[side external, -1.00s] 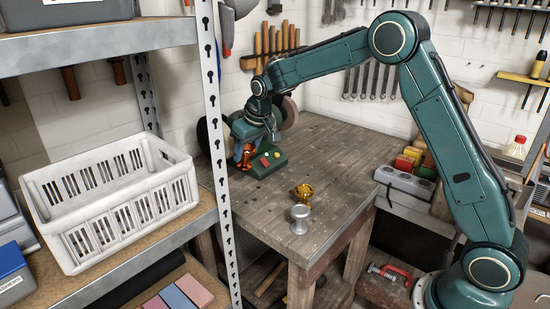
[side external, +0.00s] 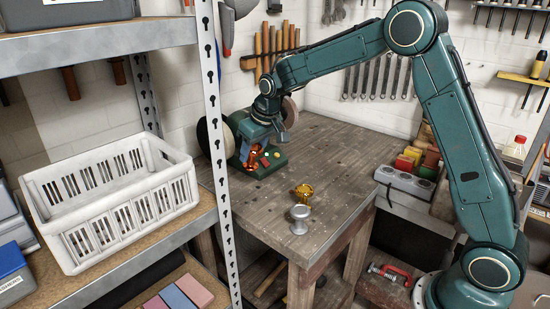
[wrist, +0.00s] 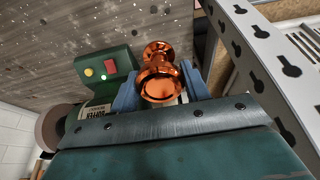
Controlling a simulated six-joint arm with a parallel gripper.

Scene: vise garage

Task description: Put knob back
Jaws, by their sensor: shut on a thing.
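A shiny copper knob (wrist: 160,82) sits between the two blue fingers of my gripper (wrist: 160,95) in the wrist view, and the fingers are shut on it. In the side view the copper knob (side external: 254,158) is a small orange shape beside the green buffer machine (side external: 275,160). My gripper partly hides it there, and whether the knob touches the machine cannot be told. A gold knob (side external: 303,192) and a silver knob (side external: 299,213) stand apart from my gripper, near the front corner of the wooden bench (side external: 330,150).
The buffer has a yellow and a red button (wrist: 110,67) and a wheel at each side. A perforated metal post (side external: 213,130) and a shelf with a white crate (side external: 120,190) stand left of the bench. The bench right of the buffer is clear.

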